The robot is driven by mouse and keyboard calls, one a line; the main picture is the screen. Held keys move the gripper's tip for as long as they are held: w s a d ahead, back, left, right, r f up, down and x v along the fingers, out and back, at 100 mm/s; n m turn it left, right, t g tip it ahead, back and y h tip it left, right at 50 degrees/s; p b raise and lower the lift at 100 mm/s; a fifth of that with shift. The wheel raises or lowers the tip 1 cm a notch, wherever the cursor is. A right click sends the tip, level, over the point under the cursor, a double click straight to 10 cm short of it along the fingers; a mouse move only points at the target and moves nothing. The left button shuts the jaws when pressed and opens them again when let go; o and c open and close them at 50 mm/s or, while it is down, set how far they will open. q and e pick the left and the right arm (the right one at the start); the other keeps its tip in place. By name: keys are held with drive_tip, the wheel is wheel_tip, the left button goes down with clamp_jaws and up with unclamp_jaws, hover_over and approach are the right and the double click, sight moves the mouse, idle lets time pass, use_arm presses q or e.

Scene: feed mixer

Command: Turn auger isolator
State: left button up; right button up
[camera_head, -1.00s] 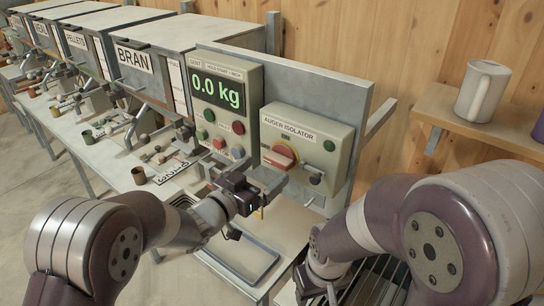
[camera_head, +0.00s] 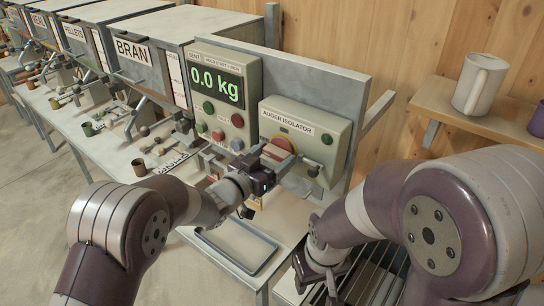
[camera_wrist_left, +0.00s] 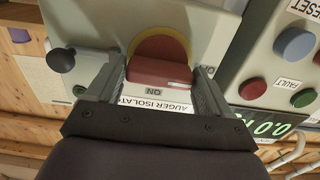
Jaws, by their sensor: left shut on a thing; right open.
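The auger isolator (camera_head: 310,122) is a pale box on the grey upright panel, with a red rotary handle on a yellow disc. In the head view the red handle (camera_head: 283,144) is partly hidden behind my left gripper (camera_head: 272,161). In the left wrist view the red handle (camera_wrist_left: 160,72) sits between the two fingers of my left gripper (camera_wrist_left: 161,85), which is shut on it. The word ON shows beside the handle.
A control box (camera_head: 222,100) reading 0.0 kg stands left of the isolator. A black knob (camera_wrist_left: 62,60) projects beside the handle. A tray (camera_head: 236,245) lies below.

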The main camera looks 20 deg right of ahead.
use_arm(q)
drive_tip(key=shift+m+b, duration=0.3)
drive_tip(key=shift+b, duration=0.35)
drive_tip(key=m+b, duration=1.2)
drive_tip(key=b, duration=0.4)
drive_tip(key=shift+s+m, duration=0.15)
drive_tip(key=shift+m, duration=0.25)
drive_tip(key=shift+c, duration=0.4)
drive_tip(key=shift+r+m+b, duration=0.15)
drive_tip(key=shift+m+b, duration=1.6)
drive_tip(key=shift+m, duration=0.55)
drive_tip(key=o, duration=1)
drive_tip(key=shift+d, duration=0.1)
